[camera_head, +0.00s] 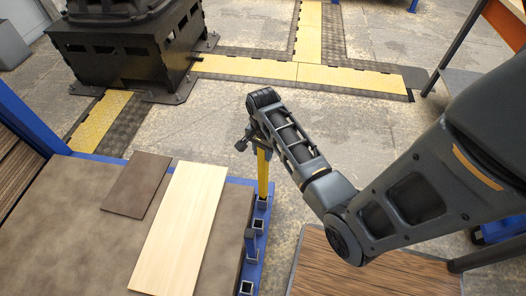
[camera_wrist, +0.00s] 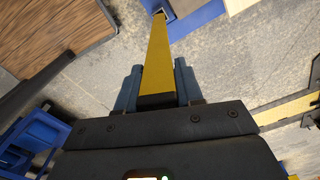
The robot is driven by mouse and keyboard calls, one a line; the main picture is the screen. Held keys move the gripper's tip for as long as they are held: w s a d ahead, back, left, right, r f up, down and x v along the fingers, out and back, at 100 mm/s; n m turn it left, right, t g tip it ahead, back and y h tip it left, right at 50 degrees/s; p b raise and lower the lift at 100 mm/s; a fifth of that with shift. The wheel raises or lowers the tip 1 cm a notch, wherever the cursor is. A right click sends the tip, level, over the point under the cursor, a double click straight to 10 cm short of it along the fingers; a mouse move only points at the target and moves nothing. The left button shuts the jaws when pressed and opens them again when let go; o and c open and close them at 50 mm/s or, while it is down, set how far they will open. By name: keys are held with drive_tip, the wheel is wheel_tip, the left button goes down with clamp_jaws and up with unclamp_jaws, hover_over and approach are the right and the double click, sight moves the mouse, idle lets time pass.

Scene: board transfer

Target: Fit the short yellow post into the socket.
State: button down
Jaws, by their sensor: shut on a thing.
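The yellow post (camera_head: 263,174) is upright in the head view, with its upper end in my gripper (camera_head: 260,142). In the wrist view the same post (camera_wrist: 159,58) runs away from between the two fingers of my gripper (camera_wrist: 157,88), which are shut on it. Its far end meets a small square socket (camera_wrist: 160,14) on a blue rail. In the head view the lower end is at a grey square socket (camera_head: 260,203) on the blue rail. I cannot tell whether the end is inside the socket or just above it.
More square sockets (camera_head: 246,288) line the blue rail along the table's right edge. A pale board (camera_head: 185,230) and a dark brown board (camera_head: 137,184) lie on the brown table (camera_head: 60,225). A wood-topped surface (camera_head: 350,270) stands to the right, across a floor gap.

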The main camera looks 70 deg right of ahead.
drive_tip(key=shift+f, duration=0.7)
drive_tip(key=c, duration=0.7)
unclamp_jaws()
wheel_tip(320, 180, up, 13)
drive_tip(key=shift+p, duration=0.6)
drive_tip(key=s+a+f+n+t+h, duration=0.1)
drive_tip(key=s+a+n+t+h, duration=0.15)
drive_tip(key=a+n, duration=0.4)
drive_tip(key=s+a+f+n+t+h, duration=0.1)
drive_tip(key=s+a+f+n+t, duration=0.2)
drive_tip(key=a, duration=0.7)
drive_tip(key=s+a+r+n+t+y, duration=0.1)
drive_tip(key=s+a+r+n+t, duration=0.2)
drive_tip(key=r, duration=0.4)
drive_tip(key=s+a+r+n+t+y, duration=0.1)
drive_tip(key=s+a+r+n+t, duration=0.2)
drive_tip(key=r, duration=0.5)
drive_tip(key=s+a+r+n+t+y, duration=0.1)
drive_tip(key=s+a+r+n+t, duration=0.2)
drive_tip(key=r, duration=0.4)
drive_tip(key=shift+s+a+r+n+t+y, duration=0.15)
drive_tip(key=shift+s+a+n, duration=0.1)
drive_tip(key=shift+a+n, duration=0.4)
drive_tip(key=shift+s+a+r+n+t+y, duration=0.1)
drive_tip(key=shift+s+a+n, duration=0.1)
drive_tip(key=shift+a+n, duration=0.35)
